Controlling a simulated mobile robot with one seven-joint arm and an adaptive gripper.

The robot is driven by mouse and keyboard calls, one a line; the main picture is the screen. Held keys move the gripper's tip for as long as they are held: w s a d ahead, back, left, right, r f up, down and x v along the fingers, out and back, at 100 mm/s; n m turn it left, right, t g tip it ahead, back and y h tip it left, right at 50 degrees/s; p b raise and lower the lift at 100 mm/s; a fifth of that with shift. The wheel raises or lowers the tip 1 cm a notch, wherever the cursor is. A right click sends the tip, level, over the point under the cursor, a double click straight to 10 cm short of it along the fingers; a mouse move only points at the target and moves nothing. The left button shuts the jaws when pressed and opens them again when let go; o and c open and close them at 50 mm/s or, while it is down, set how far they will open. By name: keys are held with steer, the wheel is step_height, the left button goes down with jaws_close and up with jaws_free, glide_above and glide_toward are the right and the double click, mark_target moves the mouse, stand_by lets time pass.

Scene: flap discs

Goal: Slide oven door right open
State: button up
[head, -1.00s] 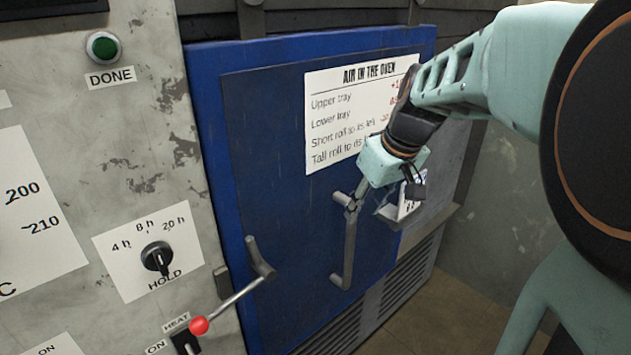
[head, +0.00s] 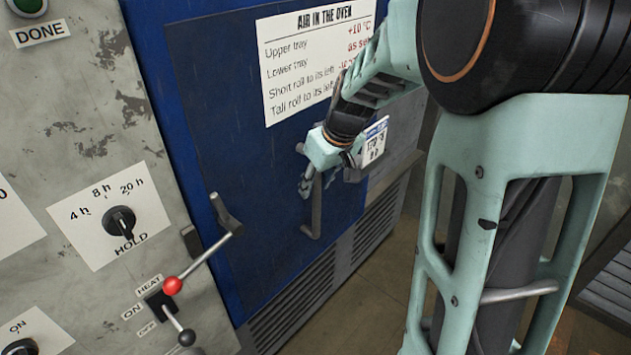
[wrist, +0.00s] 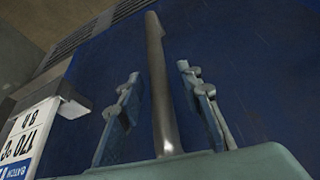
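The blue oven door (head: 235,160) looks closed, with a white "AIR IN THE OVEN" sheet (head: 300,60) on it. Its grey upright bar handle (head: 316,212) is partly hidden by my gripper (head: 305,186) in the head view. In the wrist view, the handle (wrist: 156,60) runs between the two fingers of my gripper (wrist: 159,76). The fingers stand apart with a gap on each side of the bar, so it is not clamped.
A grey latch-like bar (head: 226,214) stands left of the handle. The control panel (head: 75,145) has a red-knobbed lever (head: 172,286) and a HOLD dial (head: 119,221). A small label holder (head: 374,142) juts out right of my gripper.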

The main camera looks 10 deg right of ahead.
jaws_close()
stand_by(0.3)
